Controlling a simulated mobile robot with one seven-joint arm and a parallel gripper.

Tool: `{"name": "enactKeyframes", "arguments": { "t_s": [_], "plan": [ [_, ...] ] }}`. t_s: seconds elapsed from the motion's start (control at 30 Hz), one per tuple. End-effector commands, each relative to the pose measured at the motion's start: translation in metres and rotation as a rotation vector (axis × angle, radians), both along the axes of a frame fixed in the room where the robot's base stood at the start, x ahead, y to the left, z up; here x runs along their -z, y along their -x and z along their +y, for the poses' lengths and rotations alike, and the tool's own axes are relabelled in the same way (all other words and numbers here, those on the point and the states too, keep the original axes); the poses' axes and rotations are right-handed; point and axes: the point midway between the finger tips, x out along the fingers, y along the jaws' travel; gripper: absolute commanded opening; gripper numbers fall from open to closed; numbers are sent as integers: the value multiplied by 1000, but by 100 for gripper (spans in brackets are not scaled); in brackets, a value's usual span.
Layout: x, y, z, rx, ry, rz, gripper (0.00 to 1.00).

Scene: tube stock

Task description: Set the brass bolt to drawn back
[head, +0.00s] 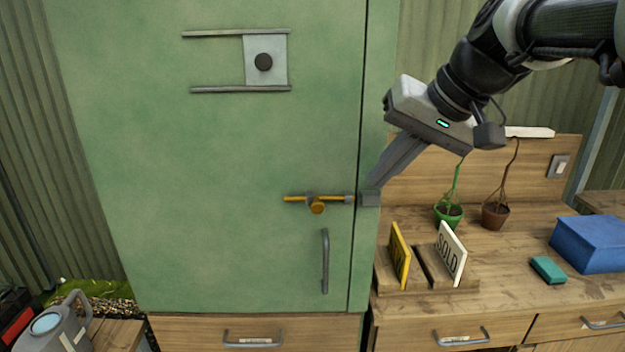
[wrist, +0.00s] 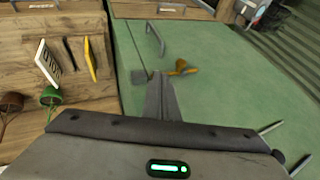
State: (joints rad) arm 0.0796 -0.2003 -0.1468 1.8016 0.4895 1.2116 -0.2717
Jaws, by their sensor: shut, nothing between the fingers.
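The brass bolt (head: 296,199) lies level across the right part of the green door (head: 240,150), with its round knob (head: 317,207) at the middle of the rod. In the wrist view the knob (wrist: 182,68) is just right of the fingers. A grey keeper block (head: 370,200) sits on the frame right of the door's edge; it also shows in the wrist view (wrist: 139,77). My gripper (head: 369,187) is shut and empty, its tips close to the keeper, right of the knob. The fingers hide part of the bolt in the wrist view. I cannot tell whether they touch it.
A grey door handle (head: 325,261) is below the bolt, and a sliding plate with a black knob (head: 263,62) above. To the right, a bench holds a sign rack (head: 428,285), two potted plants (head: 449,216), a blue box (head: 592,243) and a teal block (head: 548,270).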

Motion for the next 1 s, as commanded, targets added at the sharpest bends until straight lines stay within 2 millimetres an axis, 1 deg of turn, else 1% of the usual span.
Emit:
{"name": "enactKeyframes", "arguments": {
  "t_s": [0.03,0.2,0.57,0.67,0.77,0.83,0.9,1.0],
  "plan": [
    [-8,3,-4,2,1,-4,0],
    [-20,10,-9,1,1,-1,0],
    [-22,11,-11,1,1,-1,0],
    [-23,17,-9,3,10,2,0],
    [-19,40,-5,16,54,9,0],
    [-11,65,-3,28,112,12,0],
    [2,92,-2,40,182,9,0],
    [23,124,-5,48,280,-9,0]
  ]
}}
